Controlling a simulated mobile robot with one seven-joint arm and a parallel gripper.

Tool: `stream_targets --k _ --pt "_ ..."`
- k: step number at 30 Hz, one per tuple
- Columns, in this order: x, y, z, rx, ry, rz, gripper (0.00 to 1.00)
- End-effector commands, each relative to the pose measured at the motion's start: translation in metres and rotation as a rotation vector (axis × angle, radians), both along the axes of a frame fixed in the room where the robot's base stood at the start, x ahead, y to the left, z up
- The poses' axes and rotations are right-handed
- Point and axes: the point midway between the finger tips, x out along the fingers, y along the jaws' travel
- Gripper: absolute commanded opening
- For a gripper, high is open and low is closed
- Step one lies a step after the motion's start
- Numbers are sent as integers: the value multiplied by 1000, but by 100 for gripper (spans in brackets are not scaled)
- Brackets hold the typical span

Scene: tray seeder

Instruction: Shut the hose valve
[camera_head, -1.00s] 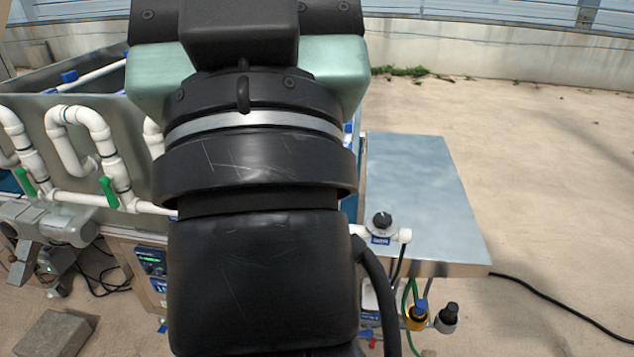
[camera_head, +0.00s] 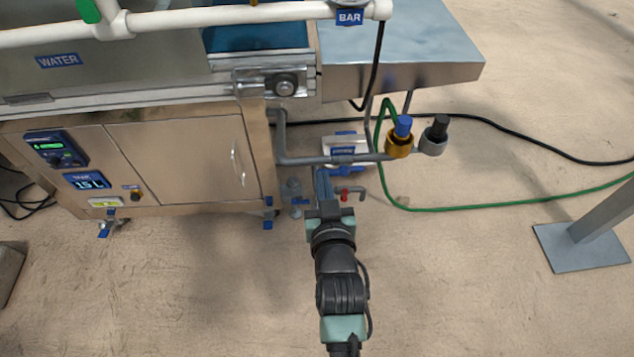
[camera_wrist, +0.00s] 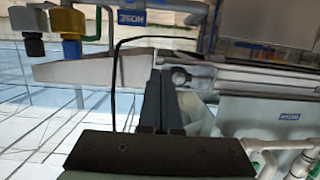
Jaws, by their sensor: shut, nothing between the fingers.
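My gripper (camera_head: 321,180) is low in front of the machine, its fingers shut with nothing between them. In the wrist view its two dark fingers (camera_wrist: 161,103) lie side by side. Beyond them in the head view is grey pipework (camera_head: 290,160) with a blue-labelled white box (camera_head: 343,148). A small red handle (camera_head: 344,195) is on a short pipe just right of the fingers. An upside-down HOSE label (camera_wrist: 131,18) shows at the top of the wrist view. Which part is the hose valve's handle, and its position, I cannot tell. The fingers touch nothing that I can make out.
A blue-topped brass fitting (camera_head: 400,140) and a black-topped grey one (camera_head: 434,137) stand to the right. A green hose (camera_head: 450,210) runs over the floor. The steel cabinet (camera_head: 185,160) is left, a post foot (camera_head: 575,248) right. The floor in front is clear.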

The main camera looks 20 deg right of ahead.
Motion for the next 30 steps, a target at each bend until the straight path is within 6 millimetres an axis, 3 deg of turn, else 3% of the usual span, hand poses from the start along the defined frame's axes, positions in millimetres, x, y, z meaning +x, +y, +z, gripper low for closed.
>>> stream_targets --k 1,2,7,24,30 --pt "-5 -3 -19 3 17 -6 0" --pt "-7 -3 -23 5 24 -8 0" --pt "-2 -7 -30 6 31 -12 0" --pt "85 -31 -53 7 28 -11 0" --pt "85 -31 -82 8 32 -10 0"
